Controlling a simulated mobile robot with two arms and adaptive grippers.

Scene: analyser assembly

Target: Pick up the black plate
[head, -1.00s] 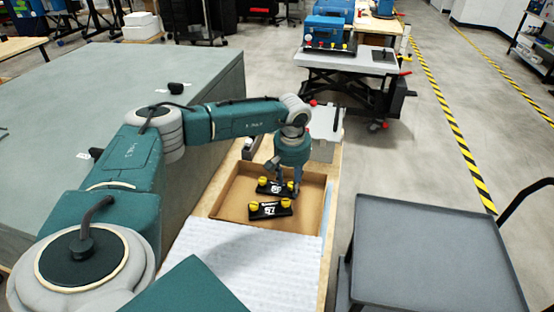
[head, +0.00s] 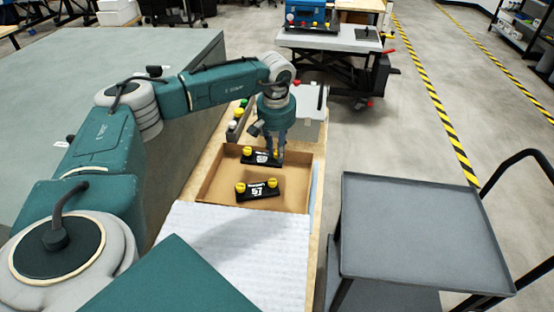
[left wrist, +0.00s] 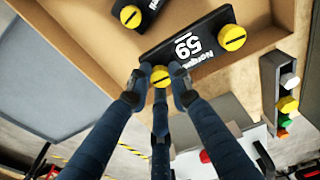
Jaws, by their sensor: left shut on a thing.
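Two black plates with yellow knobs are at the cardboard box (head: 212,188). The far black plate (head: 262,159) is marked 59 in the left wrist view (left wrist: 190,45). My left gripper (head: 279,154) is at its right end, with its fingers (left wrist: 160,82) shut around one yellow knob (left wrist: 160,76). This plate appears slightly raised and overlaps the box wall in the wrist view. The near black plate (head: 258,191) lies on the box floor; part of it shows at the top of the wrist view (left wrist: 133,15). My right gripper is not in view.
White padded sheet (head: 240,235) covers the bench in front of the box. A rack with coloured knobs (head: 238,118) stands just behind the box. A grey cart (head: 415,225) is at right, with open floor beyond. A large grey-green table (head: 60,110) is at left.

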